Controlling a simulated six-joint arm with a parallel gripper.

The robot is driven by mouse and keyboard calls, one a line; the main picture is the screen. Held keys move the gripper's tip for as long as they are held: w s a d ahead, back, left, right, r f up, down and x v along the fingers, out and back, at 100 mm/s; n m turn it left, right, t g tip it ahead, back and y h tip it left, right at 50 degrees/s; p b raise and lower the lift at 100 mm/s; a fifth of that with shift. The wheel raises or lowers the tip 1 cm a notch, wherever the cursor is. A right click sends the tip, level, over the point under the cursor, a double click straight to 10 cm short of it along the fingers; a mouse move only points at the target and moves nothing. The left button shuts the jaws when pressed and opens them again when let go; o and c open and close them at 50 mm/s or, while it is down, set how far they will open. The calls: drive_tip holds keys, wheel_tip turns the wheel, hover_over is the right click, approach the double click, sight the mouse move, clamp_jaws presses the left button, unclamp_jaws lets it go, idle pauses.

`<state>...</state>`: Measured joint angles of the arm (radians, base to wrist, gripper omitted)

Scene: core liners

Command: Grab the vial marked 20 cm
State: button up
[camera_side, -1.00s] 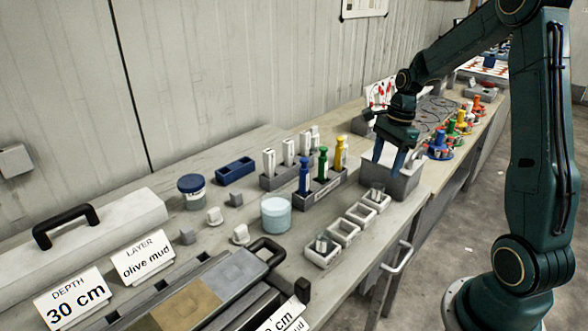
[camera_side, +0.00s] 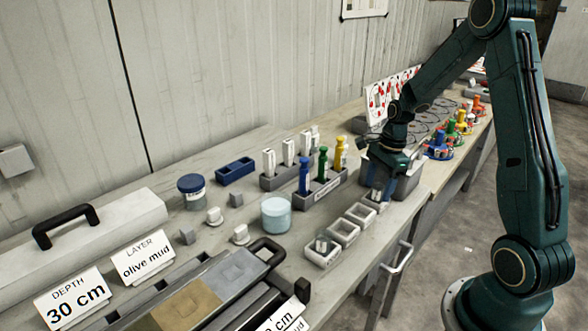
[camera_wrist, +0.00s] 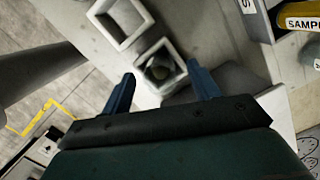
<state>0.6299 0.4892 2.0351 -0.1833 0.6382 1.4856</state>
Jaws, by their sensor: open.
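My gripper (camera_side: 376,173) is open, low over the far end of a row of small white square trays, with its blue fingers pointing down. In the wrist view my gripper (camera_wrist: 166,88) has one finger on each side of the end tray (camera_wrist: 185,74). No 20 cm mark is readable on either vial.
The middle tray (camera_side: 344,231) looks empty. A grey bin (camera_side: 408,186) stands close behind my gripper. A rack with blue, green and yellow tools (camera_side: 318,192) stands to the left. A pale blue jar (camera_side: 276,214) and core box (camera_side: 215,290) are nearer.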

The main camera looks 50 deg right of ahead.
drive_tip(key=shift+a+f, duration=0.1)
drive_tip(key=shift+f, duration=0.4)
drive_tip(key=shift+c, duration=0.4)
drive_tip(key=c, duration=1)
